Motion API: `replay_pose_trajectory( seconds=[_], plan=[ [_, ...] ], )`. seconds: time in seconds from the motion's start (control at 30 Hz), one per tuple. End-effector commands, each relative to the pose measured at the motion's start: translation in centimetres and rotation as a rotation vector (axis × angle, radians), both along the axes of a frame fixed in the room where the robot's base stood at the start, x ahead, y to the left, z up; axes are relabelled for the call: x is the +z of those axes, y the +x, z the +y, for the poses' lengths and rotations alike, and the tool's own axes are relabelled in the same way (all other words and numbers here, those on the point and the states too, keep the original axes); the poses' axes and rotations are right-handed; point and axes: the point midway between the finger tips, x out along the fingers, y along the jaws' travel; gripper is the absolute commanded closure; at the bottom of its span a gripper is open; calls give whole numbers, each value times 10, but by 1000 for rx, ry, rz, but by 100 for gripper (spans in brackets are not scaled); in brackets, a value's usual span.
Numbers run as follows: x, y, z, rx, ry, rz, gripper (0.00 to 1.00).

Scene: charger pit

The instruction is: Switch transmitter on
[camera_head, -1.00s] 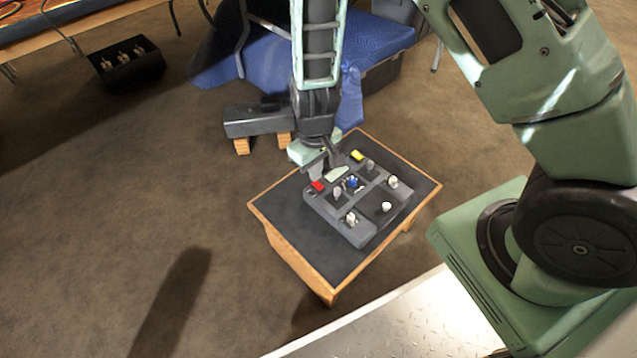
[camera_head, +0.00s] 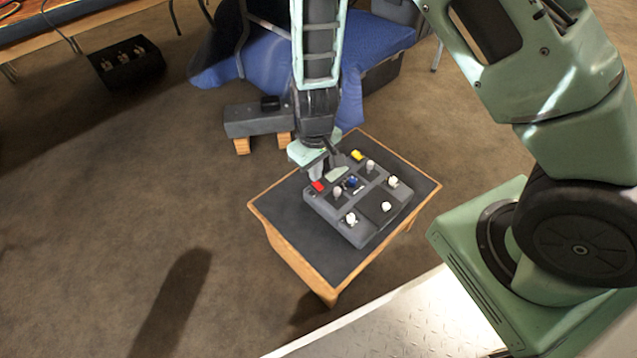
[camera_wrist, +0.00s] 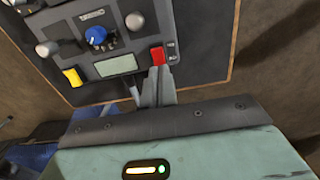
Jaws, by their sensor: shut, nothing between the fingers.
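The transmitter (camera_head: 366,211) is a grey control box on a small table. It has a red switch (camera_head: 317,186) at its left corner, a yellow switch (camera_head: 357,156), a blue knob (camera_head: 352,181), a small display and several whitish knobs. In the wrist view the red switch (camera_wrist: 157,55) lies just beyond the fingertips, and the yellow switch (camera_wrist: 73,77) is to the left. My gripper (camera_wrist: 157,72) is shut and empty, its tips very close to the red switch; I cannot tell whether they touch. In the head view my gripper (camera_head: 325,172) is over the box's far-left edge.
The small wooden table (camera_head: 290,232) has a dark top with free room around the box. A grey box on wooden blocks (camera_head: 255,121) and a blue padded object (camera_head: 375,40) stand behind it. A black box (camera_head: 127,62) lies at far left.

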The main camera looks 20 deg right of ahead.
Motion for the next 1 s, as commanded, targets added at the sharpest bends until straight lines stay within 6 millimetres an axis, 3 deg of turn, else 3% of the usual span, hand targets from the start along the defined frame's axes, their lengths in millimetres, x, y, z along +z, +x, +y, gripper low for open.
replay_pose_trajectory(
  seconds=[1.0],
  plan=[
    [-13, 0, 0, 0, 0, 0, 100]
  ],
)
